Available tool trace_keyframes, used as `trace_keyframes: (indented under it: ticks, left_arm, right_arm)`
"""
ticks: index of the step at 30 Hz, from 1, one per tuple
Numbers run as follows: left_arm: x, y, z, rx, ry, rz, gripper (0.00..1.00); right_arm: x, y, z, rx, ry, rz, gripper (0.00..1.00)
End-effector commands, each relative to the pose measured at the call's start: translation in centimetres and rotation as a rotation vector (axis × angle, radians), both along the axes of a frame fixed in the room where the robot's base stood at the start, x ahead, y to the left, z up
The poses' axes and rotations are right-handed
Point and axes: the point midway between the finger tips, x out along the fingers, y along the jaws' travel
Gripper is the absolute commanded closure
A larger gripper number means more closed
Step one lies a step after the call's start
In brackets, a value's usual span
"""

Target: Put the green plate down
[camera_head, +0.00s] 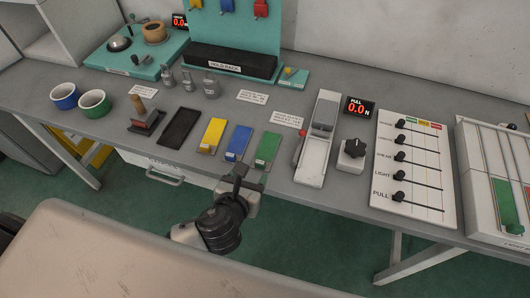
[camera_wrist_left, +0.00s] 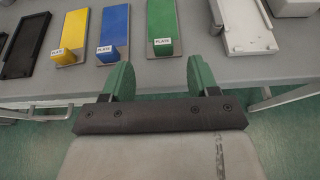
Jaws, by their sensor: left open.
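The green plate (camera_head: 268,149) lies flat on the grey table (camera_head: 335,200), right of the blue plate (camera_head: 238,142) and the yellow plate (camera_head: 212,134). In the left wrist view the green plate (camera_wrist_left: 162,22) shows a raised green block with a white label at its near end. My left gripper (camera_head: 243,180) is near the table's front edge, just in front of the green plate. In the wrist view the left gripper (camera_wrist_left: 160,75) is open, its two fingers wide apart with nothing between them. The plate is beyond the fingertips, apart from them. My right gripper is not in view.
A black tray (camera_head: 180,127) lies left of the yellow plate. A white device (camera_head: 318,145) with a red knob stands right of the green plate. A knob box (camera_head: 352,154) and a slider panel (camera_head: 415,170) are farther right. Two cups (camera_head: 95,103) stand at left.

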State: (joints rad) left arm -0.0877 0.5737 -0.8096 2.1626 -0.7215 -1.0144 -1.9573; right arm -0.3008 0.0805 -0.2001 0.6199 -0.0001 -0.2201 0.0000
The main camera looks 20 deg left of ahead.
Motion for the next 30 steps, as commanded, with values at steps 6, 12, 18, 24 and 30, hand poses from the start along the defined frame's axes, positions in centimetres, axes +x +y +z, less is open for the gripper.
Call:
trace_keyframes:
  ticks: [6, 12, 18, 24, 30]
  left_arm:
    - [1.7, -0.1, -0.6, -0.002, 0.000, 0.002, 0.40]
    - [4.4, -0.5, -1.8, -0.003, 0.000, 0.004, 0.40]
    - [6.0, -0.6, -2.6, -0.004, 0.002, 0.002, 0.40]
    - [6.0, -0.6, -2.6, -0.004, 0.002, 0.002, 0.40]
    - [6.0, -0.5, -2.6, -0.003, 0.002, 0.002, 0.70]
  right_arm:
    - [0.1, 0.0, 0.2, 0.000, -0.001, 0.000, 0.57]
    - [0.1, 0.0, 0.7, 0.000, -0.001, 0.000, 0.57]
    - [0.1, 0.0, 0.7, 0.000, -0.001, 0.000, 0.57]
    - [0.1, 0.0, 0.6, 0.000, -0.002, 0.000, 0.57]
    - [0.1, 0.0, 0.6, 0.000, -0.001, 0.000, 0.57]
